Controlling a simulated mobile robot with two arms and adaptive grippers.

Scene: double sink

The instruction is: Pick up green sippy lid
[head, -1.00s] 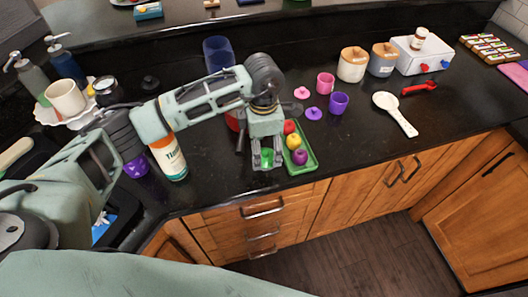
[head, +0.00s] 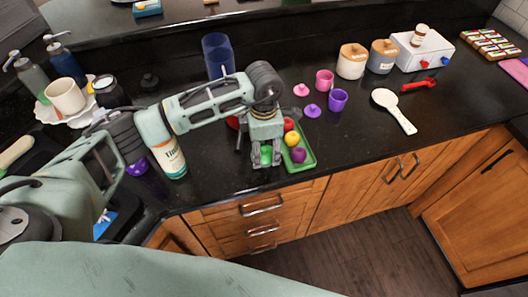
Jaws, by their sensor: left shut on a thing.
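My left gripper (head: 265,158) points down at the front of the dark counter, just left of the green tray (head: 307,160). It is shut on the green sippy lid (head: 266,153), a small green piece that shows between its fingers. The fingers and wrist hide most of the lid, and I cannot tell whether it touches the counter. My right gripper does not show.
The green tray holds red, yellow and purple fruit. A pink cup (head: 324,80), purple cup (head: 338,100), pink lid (head: 301,90) and purple lid (head: 311,111) stand behind. A spray can (head: 168,155) is beside my left arm. The counter's front right is clear.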

